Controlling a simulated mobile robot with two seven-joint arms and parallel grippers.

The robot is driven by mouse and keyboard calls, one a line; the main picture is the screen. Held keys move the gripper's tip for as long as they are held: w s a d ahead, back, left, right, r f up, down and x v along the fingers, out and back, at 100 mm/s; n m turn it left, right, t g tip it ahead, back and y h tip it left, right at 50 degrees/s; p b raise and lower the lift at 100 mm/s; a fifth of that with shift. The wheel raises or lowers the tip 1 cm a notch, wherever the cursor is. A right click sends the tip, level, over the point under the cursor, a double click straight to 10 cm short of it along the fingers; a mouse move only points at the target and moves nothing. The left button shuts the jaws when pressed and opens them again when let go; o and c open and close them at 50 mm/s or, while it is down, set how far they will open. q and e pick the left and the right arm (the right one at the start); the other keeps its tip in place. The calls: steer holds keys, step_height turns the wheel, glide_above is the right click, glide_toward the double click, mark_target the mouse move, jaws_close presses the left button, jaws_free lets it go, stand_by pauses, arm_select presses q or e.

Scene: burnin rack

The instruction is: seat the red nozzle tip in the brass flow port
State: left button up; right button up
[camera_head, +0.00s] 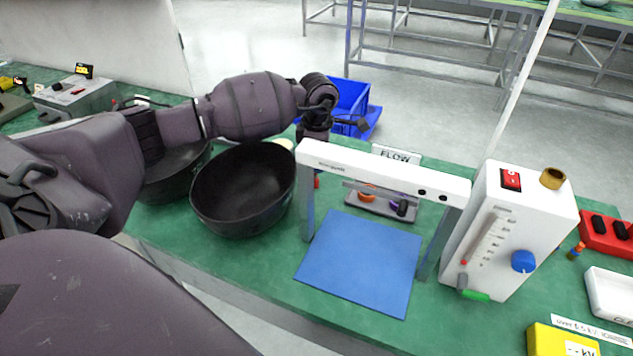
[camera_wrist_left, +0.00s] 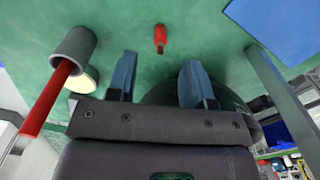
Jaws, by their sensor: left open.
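The red nozzle tip (camera_wrist_left: 160,38) stands on the green bench top in the left wrist view, ahead of and between my left fingers, apart from both. In the head view a small red piece (camera_head: 317,181), probably the same tip, shows behind the white gantry's left post. My left gripper (camera_wrist_left: 158,82) is open, with nothing between its fingers. In the head view its wrist (camera_head: 315,132) points down behind the gantry, and its fingertips are hidden. The brass flow port (camera_head: 552,178) is on top of the white flow meter box (camera_head: 500,240), at the right. My right gripper is not in view.
The white gantry (camera_head: 385,172) stands over a blue mat (camera_head: 362,262); its post shows in the wrist view (camera_wrist_left: 280,95). Black bowls (camera_head: 240,195) stand left of it. A grey tray (camera_head: 380,208) with small parts lies behind. A grey tube with a red rod (camera_wrist_left: 70,50) is left of the fingers.

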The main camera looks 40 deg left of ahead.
mark_target(316, 178)
arm_select(q)
steer(key=f, duration=0.6)
steer(key=shift+s+a+f+b, duration=0.15)
steer(key=shift+s+f+b, duration=0.1)
steer(key=shift+b, duration=0.1)
jaws_close()
